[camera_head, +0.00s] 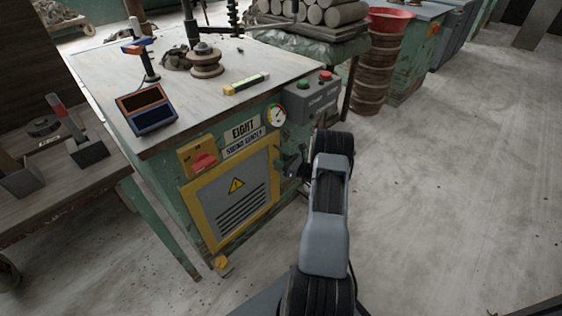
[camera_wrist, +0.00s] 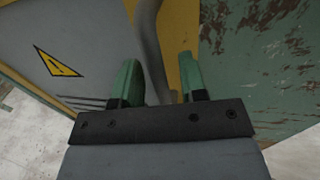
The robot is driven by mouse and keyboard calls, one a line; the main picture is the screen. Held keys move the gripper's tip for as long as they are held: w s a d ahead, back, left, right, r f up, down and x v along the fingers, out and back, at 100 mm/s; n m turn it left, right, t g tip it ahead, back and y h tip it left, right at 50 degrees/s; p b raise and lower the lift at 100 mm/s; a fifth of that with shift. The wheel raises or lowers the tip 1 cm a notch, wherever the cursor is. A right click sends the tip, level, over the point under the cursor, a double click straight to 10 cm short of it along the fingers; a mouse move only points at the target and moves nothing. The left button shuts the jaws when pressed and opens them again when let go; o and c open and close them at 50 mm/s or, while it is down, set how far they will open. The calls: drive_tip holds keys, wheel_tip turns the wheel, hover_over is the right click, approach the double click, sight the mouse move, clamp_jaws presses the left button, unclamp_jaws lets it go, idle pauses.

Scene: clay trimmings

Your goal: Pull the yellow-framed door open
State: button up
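The yellow-framed door (camera_head: 212,197) has a grey panel with a warning triangle and louvre slots. It sits in the front of the green machine cabinet and looks closed. My gripper (camera_head: 287,165) is at the door's right edge and hides part of it. In the wrist view, the door panel (camera_wrist: 85,28) is at the left. A grey curved handle bar (camera_wrist: 149,45) runs down between the two green fingertips of my gripper (camera_wrist: 160,80). The fingers stand apart, with a visible gap on the bar's right side. The bar's lower end is hidden.
Above the door are a red knob (camera_head: 204,162), a gauge (camera_head: 276,115) and a grey button box (camera_head: 312,95). A wooden bench (camera_head: 60,185) stands at left. The floor at right is clear.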

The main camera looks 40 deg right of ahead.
clamp_jaws()
idle(0.3)
